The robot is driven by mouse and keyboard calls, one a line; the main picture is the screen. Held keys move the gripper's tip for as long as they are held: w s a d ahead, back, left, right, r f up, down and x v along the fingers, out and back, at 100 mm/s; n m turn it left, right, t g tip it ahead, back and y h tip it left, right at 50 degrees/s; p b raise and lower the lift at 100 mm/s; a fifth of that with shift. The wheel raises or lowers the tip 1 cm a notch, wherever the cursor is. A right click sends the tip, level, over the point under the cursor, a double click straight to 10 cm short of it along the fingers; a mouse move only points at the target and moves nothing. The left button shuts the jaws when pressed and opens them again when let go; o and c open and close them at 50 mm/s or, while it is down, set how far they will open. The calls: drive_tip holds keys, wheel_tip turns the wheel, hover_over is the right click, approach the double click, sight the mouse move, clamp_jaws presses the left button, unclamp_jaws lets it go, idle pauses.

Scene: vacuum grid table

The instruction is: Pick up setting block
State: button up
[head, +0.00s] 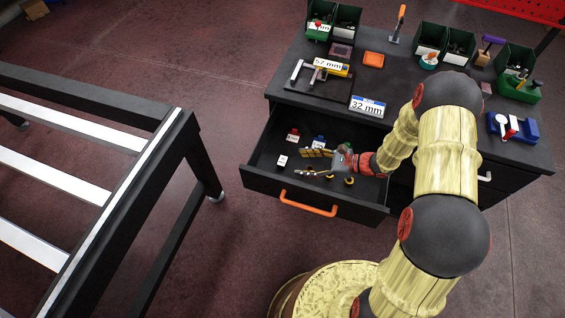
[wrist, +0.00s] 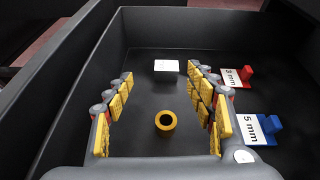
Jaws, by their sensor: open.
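Several small labelled blocks lie in the open drawer (head: 258,177), and I cannot tell which one is named the setting block. A red block (head: 293,134) and a blue block (head: 319,142) carry white labels. My gripper (head: 308,163) is open and empty, low in the drawer. A yellow ring (wrist: 166,120) shows between its fingers (wrist: 162,78).
The drawer walls surround my gripper, with an orange handle (head: 309,203) on the front. The cabinet top (head: 430,110) above holds green bins (head: 347,20), a 32 mm sign (head: 367,106) and tools. A dark slatted frame table (head: 150,180) stands left, across a floor gap.

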sight(285, 161)
drive_tip(key=shift+w+f+m, duration=0.2)
drive_tip(key=shift+f+m, duration=0.3)
drive_tip(key=shift+f, duration=0.45)
drive_tip(key=shift+b+x, duration=0.4)
drive_tip(key=shift+x, duration=0.85)
drive_tip(key=b+x, duration=0.1)
drive_tip(key=x, duration=0.4)
drive_tip(key=shift+w+d+r+b, duration=0.1)
drive_tip(key=shift+w+r+b, duration=0.1)
drive_tip(key=shift+w+b, duration=0.15)
drive_tip(key=shift+c, duration=0.6)
drive_tip(key=c, duration=1.3)
